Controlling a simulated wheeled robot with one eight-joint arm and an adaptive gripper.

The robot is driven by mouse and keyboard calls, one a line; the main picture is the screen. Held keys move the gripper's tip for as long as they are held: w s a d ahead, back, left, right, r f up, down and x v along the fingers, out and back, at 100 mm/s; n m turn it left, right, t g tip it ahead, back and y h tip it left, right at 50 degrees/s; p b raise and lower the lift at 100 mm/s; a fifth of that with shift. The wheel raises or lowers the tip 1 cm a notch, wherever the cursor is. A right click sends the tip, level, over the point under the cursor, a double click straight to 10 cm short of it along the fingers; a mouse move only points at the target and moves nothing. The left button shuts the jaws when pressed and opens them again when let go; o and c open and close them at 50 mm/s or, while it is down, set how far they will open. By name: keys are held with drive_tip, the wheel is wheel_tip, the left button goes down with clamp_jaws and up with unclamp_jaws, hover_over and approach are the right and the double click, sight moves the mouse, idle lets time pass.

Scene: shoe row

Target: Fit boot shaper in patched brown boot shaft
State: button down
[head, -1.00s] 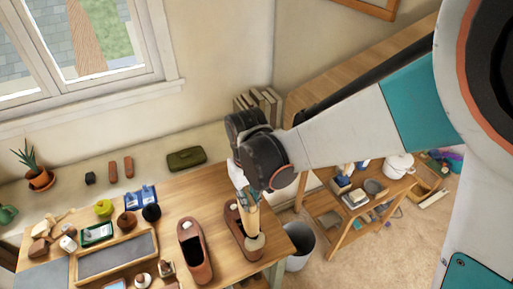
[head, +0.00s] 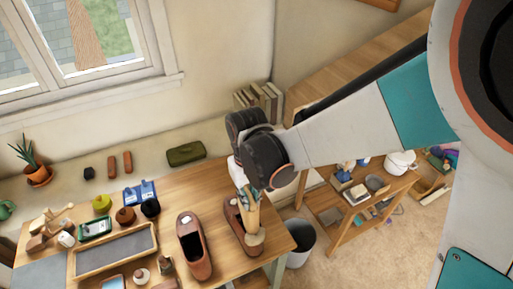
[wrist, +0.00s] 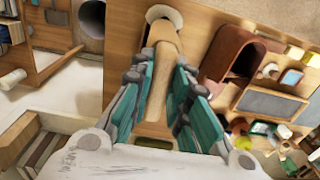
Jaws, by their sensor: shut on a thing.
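My gripper (wrist: 165,75) is shut on the boot shaper (wrist: 168,85), a long tan wooden piece between the teal finger pads in the wrist view. In the head view the gripper (head: 248,190) is above the table's right end, and the shaper (head: 252,218) hangs down with its rounded tan end low. A brown boot (head: 232,212) stands right beside and partly behind the shaper there. I cannot tell whether the shaper is inside its shaft or in front of it. A second brown boot (head: 194,250) stands to the left; a brown boot also shows in the wrist view (wrist: 232,58).
The wooden table (head: 215,190) holds a framed grey tray (head: 112,250), blue items (head: 140,192) and several small things at left. A bin (head: 300,243) stands off the right edge. A low shelf (head: 345,215) is further right.

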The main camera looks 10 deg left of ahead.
drive_tip(key=shift+f+b, duration=4.85)
drive_tip(key=shift+f, duration=1.05)
drive_tip(key=c, duration=1.4)
unclamp_jaws()
drive_tip(key=shift+c, duration=0.2)
drive_tip(key=shift+r, duration=0.2)
wheel_tip(320, 180, up, 20)
drive_tip(key=p, duration=1.7)
drive_tip(key=shift+f+p, duration=0.2)
drive_tip(key=shift+p, duration=0.15)
